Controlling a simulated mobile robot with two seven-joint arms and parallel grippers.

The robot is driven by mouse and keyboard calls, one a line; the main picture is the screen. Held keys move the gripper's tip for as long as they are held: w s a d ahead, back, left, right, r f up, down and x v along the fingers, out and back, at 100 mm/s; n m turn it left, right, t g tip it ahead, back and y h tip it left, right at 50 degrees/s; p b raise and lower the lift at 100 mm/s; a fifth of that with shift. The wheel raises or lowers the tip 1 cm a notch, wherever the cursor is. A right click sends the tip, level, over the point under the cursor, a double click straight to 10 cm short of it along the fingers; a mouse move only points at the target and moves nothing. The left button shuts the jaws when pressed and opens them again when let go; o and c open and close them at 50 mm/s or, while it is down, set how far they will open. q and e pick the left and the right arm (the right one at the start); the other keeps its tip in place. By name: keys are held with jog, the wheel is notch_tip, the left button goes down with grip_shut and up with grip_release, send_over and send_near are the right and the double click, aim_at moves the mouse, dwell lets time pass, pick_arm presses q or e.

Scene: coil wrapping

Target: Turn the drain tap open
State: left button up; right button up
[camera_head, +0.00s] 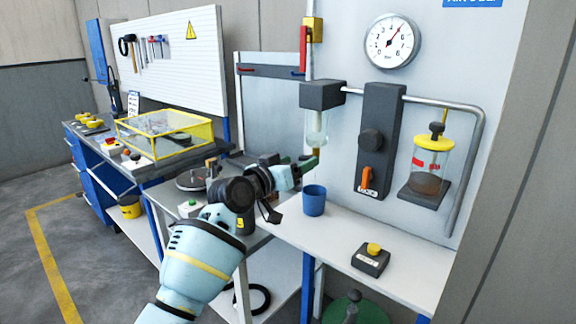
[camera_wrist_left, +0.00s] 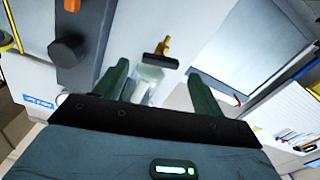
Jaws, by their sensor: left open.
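A clear filter bowl (camera_head: 316,128) hangs under a dark block on the wall panel. A small brass-coloured fitting, seemingly the drain tap (camera_head: 316,153), shows at its lower end. My left gripper (camera_head: 302,178) is just below and left of it, partly hiding that area. In the left wrist view my left gripper (camera_wrist_left: 158,78) has its two green fingers apart, with nothing held between them. A brass-coloured piece (camera_wrist_left: 165,44) and a dark part show beyond the gap between the fingertips. I cannot tell whether a finger touches the tap. My right gripper is not in view.
A blue cup (camera_head: 314,200) stands on the white shelf close to the gripper. A dark box with a yellow button (camera_head: 373,250) sits farther right. An orange lever (camera_head: 367,177), a gauge (camera_head: 391,41) and a yellow-topped jar (camera_head: 430,160) are on the panel.

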pick_arm(q)
jog(key=shift+v, duration=1.45)
